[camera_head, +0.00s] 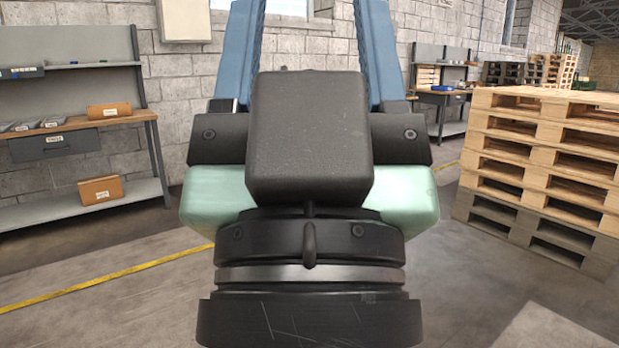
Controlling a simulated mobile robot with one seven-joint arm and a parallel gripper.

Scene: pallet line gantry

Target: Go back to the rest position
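My gripper (310,135) fills the middle of the view, with a black block in front, pale green parts at its sides and a dark round mount below. Two blue bars rise from dark bolted brackets on either side of the block and run out of the top edge. The fingertips do not show, so I cannot tell whether it is open or shut. I see nothing held in the visible part.
A stack of wooden pallets (545,165) stands close on the right. A workbench (75,130) with cardboard boxes (109,110) is on the left by a grey block wall. Another bench (443,97) stands behind. The floor on the left, crossed by a yellow line (100,282), is clear.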

